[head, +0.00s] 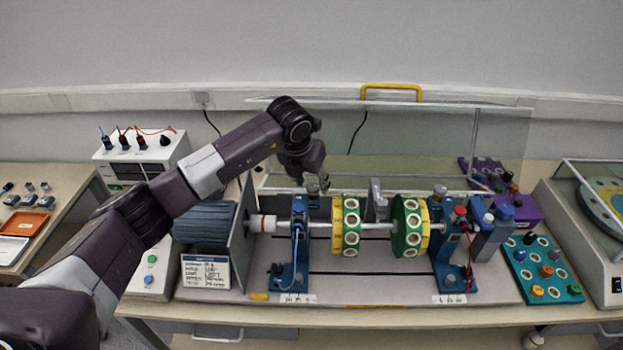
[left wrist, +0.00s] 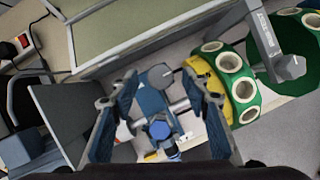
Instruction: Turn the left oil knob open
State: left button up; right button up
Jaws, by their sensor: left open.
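The left bearing stand (head: 300,235) is a blue upright on the rig, with the shaft passing through it. In the left wrist view the left oil knob (left wrist: 160,76), a grey-blue knob on top of the stand, shows between my spread fingers. My left gripper (head: 312,183) points down just above the stand and hides much of its top in the head view. In the left wrist view the gripper (left wrist: 159,88) is open and empty, with a finger on each side of the knob; contact cannot be told. My right gripper is not in view.
Green and yellow discs (head: 346,226) sit on the shaft right of the stand. A blue motor (head: 204,222) is at left. A clear cover (head: 400,125) with a yellow handle (head: 391,88) stands open behind. The right stand (head: 447,245) has its own knob (head: 439,190).

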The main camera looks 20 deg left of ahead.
pick_arm(q)
jog(key=shift+f, duration=0.1)
jog(key=c, duration=1.2)
jog(key=shift+o, duration=0.2)
